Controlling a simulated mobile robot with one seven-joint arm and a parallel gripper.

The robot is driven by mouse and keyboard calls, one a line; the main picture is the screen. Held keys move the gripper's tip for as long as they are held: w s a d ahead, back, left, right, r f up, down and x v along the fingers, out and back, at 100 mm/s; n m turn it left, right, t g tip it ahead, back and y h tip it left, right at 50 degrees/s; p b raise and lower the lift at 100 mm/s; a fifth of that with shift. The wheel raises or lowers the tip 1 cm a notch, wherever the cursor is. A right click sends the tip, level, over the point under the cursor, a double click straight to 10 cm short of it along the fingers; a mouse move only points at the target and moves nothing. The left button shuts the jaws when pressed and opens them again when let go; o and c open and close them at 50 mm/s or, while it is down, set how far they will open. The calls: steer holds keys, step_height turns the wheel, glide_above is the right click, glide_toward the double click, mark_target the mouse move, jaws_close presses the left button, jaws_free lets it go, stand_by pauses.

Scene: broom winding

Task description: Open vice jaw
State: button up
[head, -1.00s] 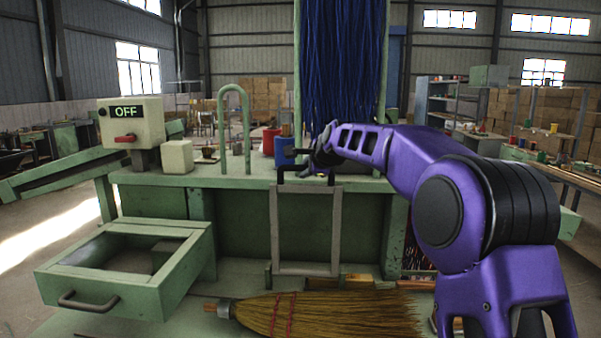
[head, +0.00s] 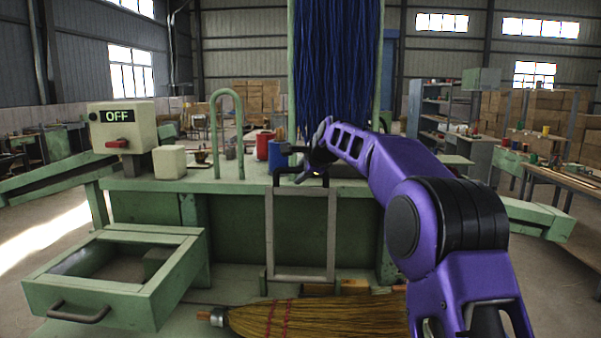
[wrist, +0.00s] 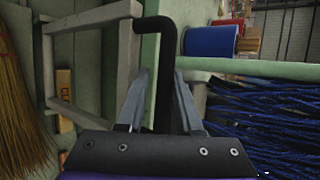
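A grey rectangular frame, which looks like the vice jaw (head: 270,235), hangs upright at the front of the green workbench (head: 235,187). It also shows at the upper left in the wrist view (wrist: 128,60). A black bent handle (wrist: 163,50) stands at its top edge. My gripper (wrist: 162,72) is at this handle, with one finger on each side of the bar. The gaps beside the bar are small, and I cannot tell whether the fingers touch it. In the head view my gripper (head: 316,165) is partly hidden behind my purple arm.
A broom (head: 320,317) lies below the frame. An open green drawer (head: 110,275) juts out at the left. Blue bristles (head: 335,70) hang behind.

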steer(key=shift+o, duration=1)
steer(key=shift+r, duration=0.1)
steer(key=b+v, duration=0.1)
steer(key=v, duration=1.6)
steer(key=shift+s+b, duration=0.25)
steer(key=shift+b, duration=0.15)
